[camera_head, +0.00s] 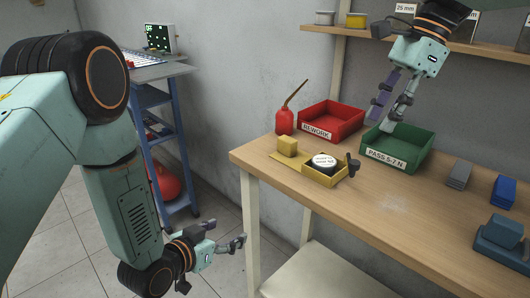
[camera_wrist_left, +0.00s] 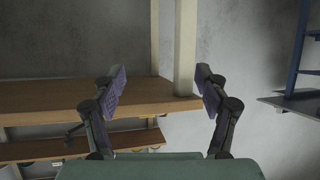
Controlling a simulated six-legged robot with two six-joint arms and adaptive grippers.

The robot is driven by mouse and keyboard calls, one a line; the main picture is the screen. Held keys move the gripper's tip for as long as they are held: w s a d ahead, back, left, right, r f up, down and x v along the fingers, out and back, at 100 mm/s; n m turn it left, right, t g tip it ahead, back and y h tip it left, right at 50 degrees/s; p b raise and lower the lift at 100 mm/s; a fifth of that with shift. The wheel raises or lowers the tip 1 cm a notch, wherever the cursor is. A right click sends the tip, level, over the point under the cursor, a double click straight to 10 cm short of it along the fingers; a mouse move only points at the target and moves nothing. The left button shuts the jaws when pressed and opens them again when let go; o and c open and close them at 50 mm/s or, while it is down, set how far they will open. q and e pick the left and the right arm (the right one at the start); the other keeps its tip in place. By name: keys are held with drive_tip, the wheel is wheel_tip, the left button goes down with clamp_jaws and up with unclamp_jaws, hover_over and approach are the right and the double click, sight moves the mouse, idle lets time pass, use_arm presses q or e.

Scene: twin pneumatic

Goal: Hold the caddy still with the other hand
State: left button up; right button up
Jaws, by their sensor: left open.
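The yellow caddy (camera_head: 325,180) sits near the front left edge of the wooden bench. A round gauge with a white face (camera_head: 324,160) lies in it, and a small black part (camera_head: 352,165) stands at its right end. A yellow block (camera_head: 287,146) rests on the flat yellow plate left of it. My left gripper (camera_head: 225,243) is low, beside the bench's front left leg and well away from the caddy. In the left wrist view, the left gripper (camera_wrist_left: 160,82) is open and empty. My right gripper (camera_head: 384,117) is over the green bin, its fingers apart with nothing visible between them.
The green bin (camera_head: 392,161) and red bin (camera_head: 316,129) stand behind the caddy, with a red oil can (camera_head: 285,121) at left. Grey and blue blocks lie at the right. The bench top (camera_head: 390,205) in front is clear. A blue trolley (camera_head: 157,97) stands left.

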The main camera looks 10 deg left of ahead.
use_arm(q)
drive_tip(key=w+d+r+t+h, duration=0.1)
drive_tip(key=w+r, duration=0.2)
drive_tip(key=w+d+r+m+t+h, duration=0.1)
drive_tip(key=w+r, duration=0.2)
drive_tip(key=w+d+r+m+h, duration=0.1)
drive_tip(key=w+r, duration=0.1)
drive_tip(key=r, duration=0.2)
drive_tip(key=shift+w+d+r+t, duration=0.1)
drive_tip(key=shift+w+d+t, duration=0.1)
drive_tip(key=shift+w+t, duration=0.2)
drive_tip(key=m+h, duration=0.1)
drive_tip(key=h, duration=0.1)
approach(284, 144)
drive_tip(key=w, duration=0.1)
drive_tip(key=w+d, duration=0.1)
drive_tip(key=shift+w+d+g, duration=0.1)
drive_tip(key=shift+w+g, duration=0.15)
drive_tip(key=shift+g, duration=0.15)
drive_tip(key=shift+w+d, duration=0.4)
drive_tip(key=shift+w, duration=0.2)
drive_tip(key=x, duration=0.6)
drive_tip(key=shift+d, duration=0.15)
drive_tip(key=shift+w, duration=0.3)
drive_tip(key=shift+d+r, duration=0.1)
